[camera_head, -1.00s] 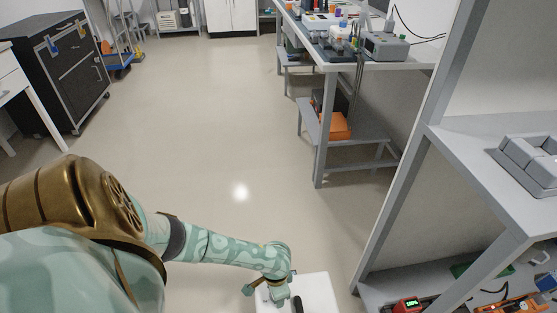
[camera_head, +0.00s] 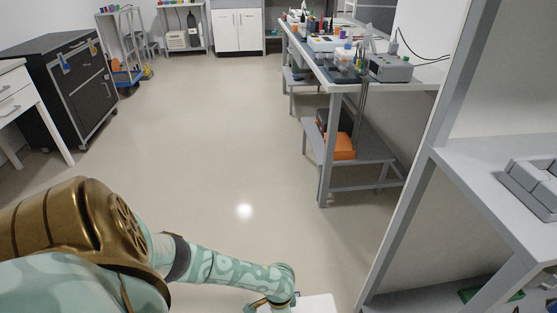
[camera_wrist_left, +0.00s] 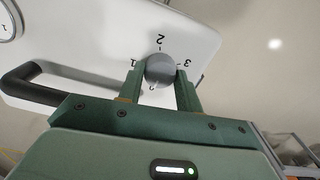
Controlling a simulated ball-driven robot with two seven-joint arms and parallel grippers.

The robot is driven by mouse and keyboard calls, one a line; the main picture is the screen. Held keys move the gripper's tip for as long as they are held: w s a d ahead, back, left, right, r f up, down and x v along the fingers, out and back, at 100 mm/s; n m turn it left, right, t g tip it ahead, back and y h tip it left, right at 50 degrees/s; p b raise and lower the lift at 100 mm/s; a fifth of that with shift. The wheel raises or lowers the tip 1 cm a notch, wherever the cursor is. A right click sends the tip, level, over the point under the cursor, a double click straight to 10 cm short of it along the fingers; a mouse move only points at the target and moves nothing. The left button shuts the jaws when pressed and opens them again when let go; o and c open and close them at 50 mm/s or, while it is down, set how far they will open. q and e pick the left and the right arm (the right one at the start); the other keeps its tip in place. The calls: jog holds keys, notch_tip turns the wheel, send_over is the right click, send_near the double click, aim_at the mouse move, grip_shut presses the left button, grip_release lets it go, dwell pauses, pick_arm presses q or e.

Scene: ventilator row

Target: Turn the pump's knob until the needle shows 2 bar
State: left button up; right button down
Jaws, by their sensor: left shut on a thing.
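In the left wrist view, the pump (camera_wrist_left: 105,45) is a white case with a black handle. Its grey round knob (camera_wrist_left: 160,70) sits between the fingers of my left gripper (camera_wrist_left: 160,85), which is shut on it. Marks 1, 2 and 3 stand around the knob. Part of a round gauge (camera_wrist_left: 6,22) shows at the top left corner, but its needle cannot be read. In the head view, only a white corner of the pump (camera_head: 318,303) shows at the bottom edge, beside my left wrist. My right gripper is not in view.
A grey shelf unit (camera_head: 490,170) stands close on the right. A long workbench (camera_head: 345,85) with instruments is further back. A black drawer cabinet (camera_head: 65,95) stands at the left. The floor (camera_head: 225,140) between them is clear.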

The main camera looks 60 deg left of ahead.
pick_arm(q)
jog(key=shift+m, duration=0.3)
jog(key=m, duration=0.2)
jog(key=shift+m+p, duration=0.3)
jog(key=shift+p, duration=0.05)
jog(key=shift+m, duration=3.7)
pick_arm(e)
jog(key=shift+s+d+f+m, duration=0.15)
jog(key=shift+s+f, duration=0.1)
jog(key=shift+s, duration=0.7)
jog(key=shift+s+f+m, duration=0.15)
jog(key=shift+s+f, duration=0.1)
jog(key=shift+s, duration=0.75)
